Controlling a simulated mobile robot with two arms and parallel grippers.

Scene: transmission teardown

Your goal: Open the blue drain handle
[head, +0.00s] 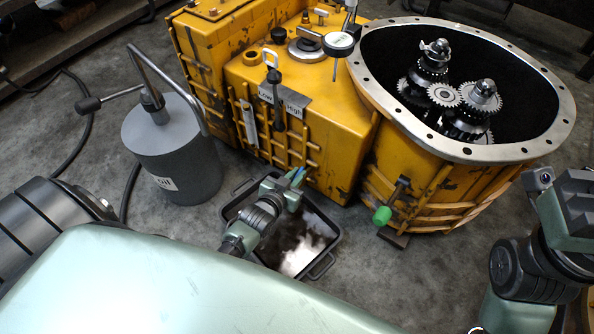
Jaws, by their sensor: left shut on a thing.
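The yellow transmission housing (330,135) stands across the upper middle of the head view. A small piece of the blue drain handle (298,174) shows low on its front wall, just above a black drain pan. My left gripper (294,181) is at the handle, over the pan, and is shut on it; the fingers hide most of the handle, so its angle is hard to tell. My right gripper (572,195) is at the right edge, away from the handle, and its fingertips do not show clearly.
The black drain pan (322,265) holds a pale, shiny patch. A grey oil can (172,150) with a pump lever stands at the left. A green-tipped handle (383,215) sticks out from the housing at right. Gears (445,95) sit in the open bell.

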